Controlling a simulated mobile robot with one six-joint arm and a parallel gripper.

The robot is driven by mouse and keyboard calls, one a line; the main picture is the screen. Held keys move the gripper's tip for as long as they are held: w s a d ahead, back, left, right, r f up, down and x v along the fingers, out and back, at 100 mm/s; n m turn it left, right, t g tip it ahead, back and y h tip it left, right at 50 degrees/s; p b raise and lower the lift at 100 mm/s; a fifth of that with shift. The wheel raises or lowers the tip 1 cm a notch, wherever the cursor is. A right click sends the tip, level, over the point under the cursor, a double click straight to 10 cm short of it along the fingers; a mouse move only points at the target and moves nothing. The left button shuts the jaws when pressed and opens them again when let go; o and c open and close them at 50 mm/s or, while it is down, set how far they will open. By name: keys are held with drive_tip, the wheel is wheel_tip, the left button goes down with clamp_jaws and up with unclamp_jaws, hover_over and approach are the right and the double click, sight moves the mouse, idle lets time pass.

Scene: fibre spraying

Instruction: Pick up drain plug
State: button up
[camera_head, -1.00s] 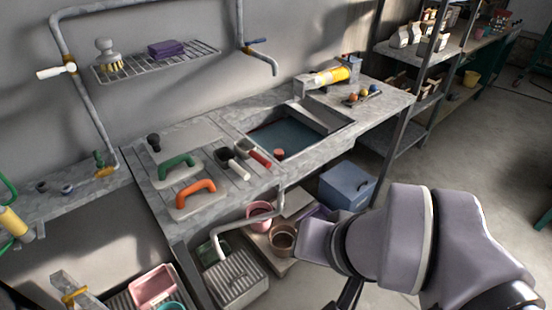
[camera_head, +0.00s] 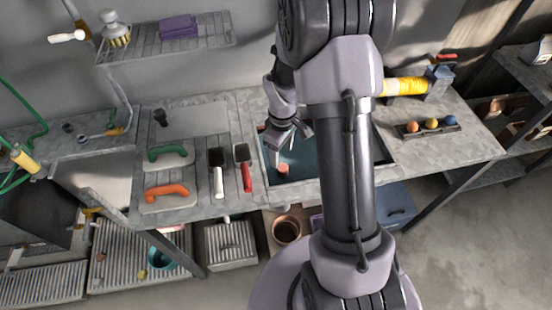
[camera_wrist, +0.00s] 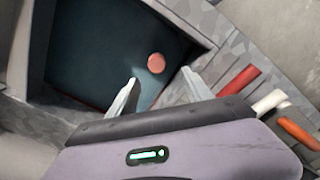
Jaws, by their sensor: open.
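The drain plug (camera_head: 283,169), a small round salmon-red piece, sits in the dark blue-green sink basin (camera_wrist: 90,45), near its front left corner in the head view. In the wrist view the plug (camera_wrist: 156,63) lies just beyond and between my fingertips. My gripper (camera_head: 289,138) is over the left part of the sink, pointing down, with its fingers (camera_wrist: 160,79) apart and nothing between them. The plug is apart from the fingers. My arm hides much of the middle of the sink in the head view.
Red-handled (camera_head: 244,168) and white-handled (camera_head: 217,172) brushes lie left of the sink, with green (camera_head: 170,153) and orange (camera_head: 167,190) handled floats beyond them. A wire shelf (camera_head: 170,42) hangs above. A holder with coloured balls (camera_head: 430,128) and a yellow roll (camera_head: 405,86) stand at right.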

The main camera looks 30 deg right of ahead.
sight(281, 169)
wheel_tip(281, 169, down, 8)
drive_tip(key=shift+r+b, duration=0.15)
drive_tip(key=shift+b, duration=1)
drive_tip(key=f, duration=0.1)
drive_tip(key=f+b, duration=0.1)
drive_tip(key=f, duration=0.1)
drive_tip(key=f+b, duration=0.1)
drive_tip(key=f, duration=0.1)
drive_tip(key=shift+w+d+f, duration=0.1)
drive_tip(key=shift+d+f, duration=0.05)
drive_tip(key=shift+d, duration=0.25)
drive_tip(key=shift+c, duration=1.1)
clamp_jaws()
